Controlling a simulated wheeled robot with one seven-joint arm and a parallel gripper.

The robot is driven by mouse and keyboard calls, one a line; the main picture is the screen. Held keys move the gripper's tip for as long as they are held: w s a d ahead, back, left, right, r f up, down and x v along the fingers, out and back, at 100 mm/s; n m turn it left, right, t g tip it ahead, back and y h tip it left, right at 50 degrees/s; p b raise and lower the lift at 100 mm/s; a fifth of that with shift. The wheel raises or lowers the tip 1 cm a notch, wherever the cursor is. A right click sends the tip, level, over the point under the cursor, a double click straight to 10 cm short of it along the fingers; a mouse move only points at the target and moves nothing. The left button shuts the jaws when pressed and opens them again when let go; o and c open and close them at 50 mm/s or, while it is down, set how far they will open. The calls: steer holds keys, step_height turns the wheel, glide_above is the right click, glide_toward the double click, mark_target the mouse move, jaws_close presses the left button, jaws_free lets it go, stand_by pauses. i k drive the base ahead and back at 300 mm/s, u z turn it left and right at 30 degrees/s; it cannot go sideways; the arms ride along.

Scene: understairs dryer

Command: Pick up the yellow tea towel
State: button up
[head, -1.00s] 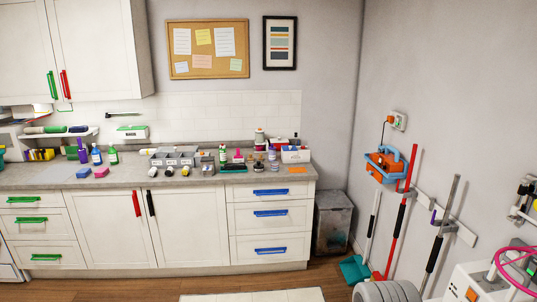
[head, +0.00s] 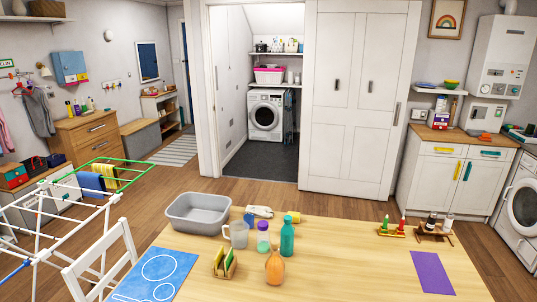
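A yellow cloth (head: 106,175), which looks like the yellow tea towel, hangs over the white drying rack (head: 60,212) at the left of the head view. It hangs near the rack's green-edged end, right beside a blue cloth (head: 91,184). Its lower part is partly behind the rack bars. My gripper is not in view.
A wooden table (head: 340,265) fills the front, holding a grey basin (head: 198,212), a jug, bottles and a purple mat (head: 431,272). A white chair (head: 105,262) stands between rack and table. Wooden floor (head: 165,190) is clear beyond the rack, towards the dryer alcove (head: 266,150).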

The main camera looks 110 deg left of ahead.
mark_target(106, 170)
steer(key=u, duration=5.95)
steer(key=i, duration=7.3)
steer(key=z, duration=2.55)
